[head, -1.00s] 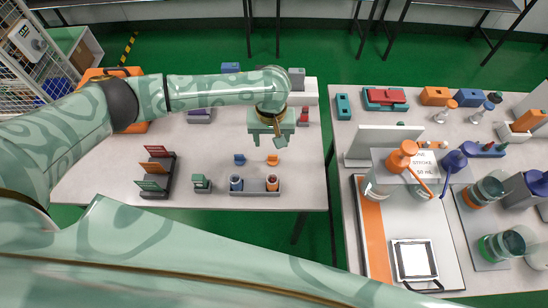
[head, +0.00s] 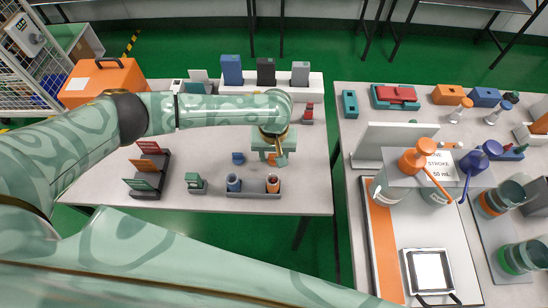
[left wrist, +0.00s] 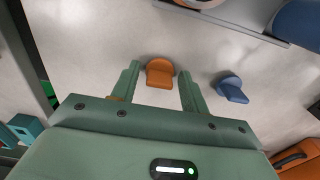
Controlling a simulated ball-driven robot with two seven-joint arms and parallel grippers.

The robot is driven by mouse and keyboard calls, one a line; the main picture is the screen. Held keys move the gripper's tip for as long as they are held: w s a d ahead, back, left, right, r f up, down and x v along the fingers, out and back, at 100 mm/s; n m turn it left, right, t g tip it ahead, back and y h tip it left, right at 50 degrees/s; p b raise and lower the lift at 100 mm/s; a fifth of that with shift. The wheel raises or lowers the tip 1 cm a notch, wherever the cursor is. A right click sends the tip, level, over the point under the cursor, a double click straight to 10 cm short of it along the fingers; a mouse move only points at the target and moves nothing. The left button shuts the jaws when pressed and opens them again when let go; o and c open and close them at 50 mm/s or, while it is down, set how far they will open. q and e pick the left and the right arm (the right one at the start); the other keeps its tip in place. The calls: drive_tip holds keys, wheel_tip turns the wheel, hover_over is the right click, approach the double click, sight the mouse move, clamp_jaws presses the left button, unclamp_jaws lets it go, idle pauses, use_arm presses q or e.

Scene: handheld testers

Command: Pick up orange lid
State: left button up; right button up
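The orange lid (left wrist: 160,72) lies on the light table top. In the left wrist view it sits between and just beyond the tips of my left gripper (left wrist: 157,84), whose fingers are open with a gap on both sides. In the head view my left gripper (head: 272,156) is over the lid's spot and mostly hides it. A blue lid (head: 238,158) lies beside it, and it also shows right of the fingers in the left wrist view (left wrist: 231,88). My right gripper is not in view.
A grey tray (head: 253,195) with a blue and an orange cup stands close in front of the lids. A green block (head: 195,183) and a dark card rack (head: 151,172) stand left. A white stand (head: 310,87) with upright blocks is behind. A second table (head: 350,105) is at right.

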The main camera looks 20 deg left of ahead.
use_arm(q)
drive_tip(key=c, duration=0.7)
drive_tip(key=shift+o, duration=0.2)
